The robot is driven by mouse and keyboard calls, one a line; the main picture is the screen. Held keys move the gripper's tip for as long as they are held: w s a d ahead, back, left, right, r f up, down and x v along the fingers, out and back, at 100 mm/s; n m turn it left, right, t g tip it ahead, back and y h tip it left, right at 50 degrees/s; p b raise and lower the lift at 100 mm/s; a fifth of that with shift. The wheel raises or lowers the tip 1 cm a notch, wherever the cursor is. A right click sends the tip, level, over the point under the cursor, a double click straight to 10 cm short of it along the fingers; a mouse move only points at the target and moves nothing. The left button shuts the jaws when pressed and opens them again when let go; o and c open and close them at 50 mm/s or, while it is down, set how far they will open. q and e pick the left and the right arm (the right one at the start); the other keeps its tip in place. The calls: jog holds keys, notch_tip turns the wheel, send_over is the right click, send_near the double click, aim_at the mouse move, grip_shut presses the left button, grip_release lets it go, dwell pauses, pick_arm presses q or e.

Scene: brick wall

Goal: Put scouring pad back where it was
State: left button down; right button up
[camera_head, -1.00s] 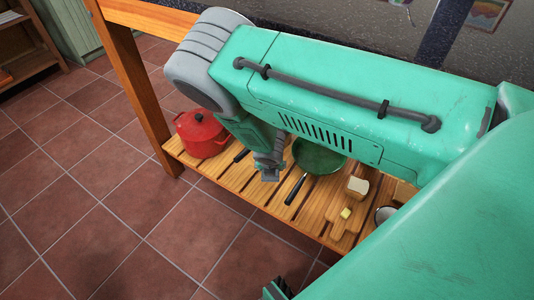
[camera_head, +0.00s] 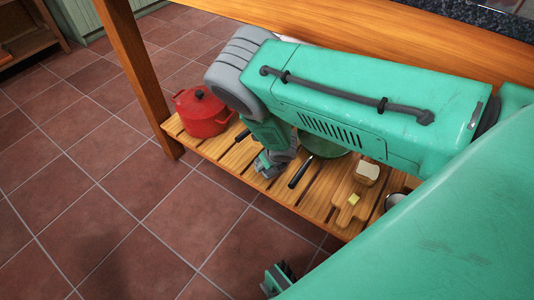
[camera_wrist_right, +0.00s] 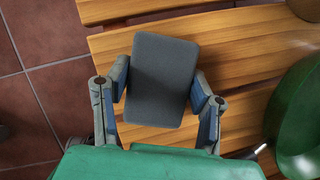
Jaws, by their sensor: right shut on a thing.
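The dark grey scouring pad (camera_wrist_right: 161,80) is between the fingers of my right gripper (camera_wrist_right: 163,100) in the right wrist view. The gripper is shut on its sides. Behind the pad are the slats of the wooden shelf (camera_wrist_right: 240,45); I cannot tell whether the pad touches them. In the head view my right gripper (camera_head: 270,164) is at the shelf's front edge, between the red pot and the green pan. The pad cannot be made out there.
On the slatted shelf (camera_head: 225,152) stand a red lidded pot (camera_head: 201,112), a green pan (camera_head: 325,142) with a dark handle, and a cutting board (camera_head: 345,190) with pale food pieces. A wooden table leg (camera_head: 135,85) rises at left. The tiled floor in front is clear.

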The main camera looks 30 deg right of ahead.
jog(key=shift+f, duration=0.85)
jog(key=shift+c, duration=0.6)
jog(key=o, duration=1.2)
jog(key=p+v, duration=0.5)
jog(key=v, duration=0.6)
jog(key=shift+r, duration=0.15)
jog(key=shift+s+r, duration=0.2)
jog(key=shift+r, duration=0.25)
